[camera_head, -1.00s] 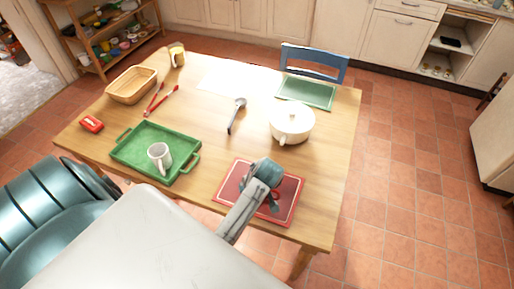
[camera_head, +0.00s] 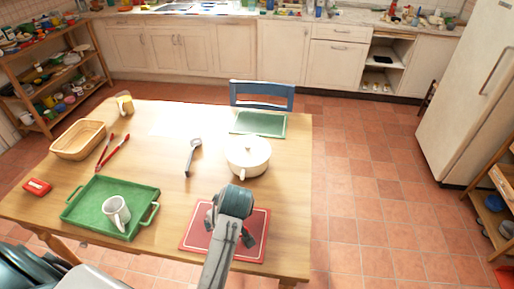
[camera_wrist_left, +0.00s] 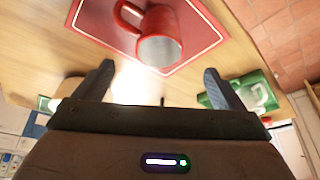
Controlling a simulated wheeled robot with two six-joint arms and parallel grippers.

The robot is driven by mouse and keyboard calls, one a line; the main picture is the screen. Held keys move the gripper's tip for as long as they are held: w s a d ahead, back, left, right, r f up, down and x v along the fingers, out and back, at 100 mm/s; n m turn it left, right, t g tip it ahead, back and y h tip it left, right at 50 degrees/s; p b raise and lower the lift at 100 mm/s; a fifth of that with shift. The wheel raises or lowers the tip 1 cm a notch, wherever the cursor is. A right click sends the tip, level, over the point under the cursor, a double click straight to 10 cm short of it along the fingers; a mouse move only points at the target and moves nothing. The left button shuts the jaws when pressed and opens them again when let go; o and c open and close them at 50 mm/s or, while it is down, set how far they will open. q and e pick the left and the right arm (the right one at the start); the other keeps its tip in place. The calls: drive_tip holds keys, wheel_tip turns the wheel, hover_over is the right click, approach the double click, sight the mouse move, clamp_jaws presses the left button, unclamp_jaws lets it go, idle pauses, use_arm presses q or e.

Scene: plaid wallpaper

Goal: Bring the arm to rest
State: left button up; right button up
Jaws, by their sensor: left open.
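My left gripper (camera_head: 230,230) hangs over the red mat (camera_head: 191,238) at the near right of the table. Its two fingers (camera_wrist_left: 158,85) are spread apart with nothing between them in the wrist view. A red mug (camera_wrist_left: 166,35) is on the red mat (camera_wrist_left: 208,45) beyond the fingertips, apart from them. In the head view my gripper and wrist hide most or all of this mug. My right gripper is not in view.
On the wooden table (camera_head: 177,220) are a green tray (camera_head: 88,219) with a white mug (camera_head: 116,212), a white pot (camera_head: 247,158), a ladle (camera_head: 193,158), red tongs (camera_head: 112,151) and a basket (camera_head: 78,142). A blue chair (camera_head: 262,92) stands at the far edge.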

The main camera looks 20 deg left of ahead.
use_arm(q)
drive_tip(key=s+f+m+h, duration=0.25)
drive_tip(key=s+m, duration=0.85)
drive_tip(key=s, duration=0.7)
drive_tip(key=s+a+f+b, duration=0.1)
drive_tip(key=a+f+b, duration=0.1)
drive_tip(key=f, duration=1.5)
drive_tip(key=a+f+b, duration=0.1)
drive_tip(key=a+f, duration=0.1)
drive_tip(key=f, duration=1.5)
drive_tip(key=s+f+g+b, duration=0.1)
drive_tip(key=s+f+b, duration=0.1)
drive_tip(key=s+f, duration=1.5)
wheel_tip(320, 180, down, 3)
drive_tip(key=shift+a+r+n+g, duration=0.1)
drive_tip(key=shift+a+n+g, duration=0.2)
drive_tip(key=shift+a, duration=0.1)
drive_tip(key=shift+h, duration=0.25)
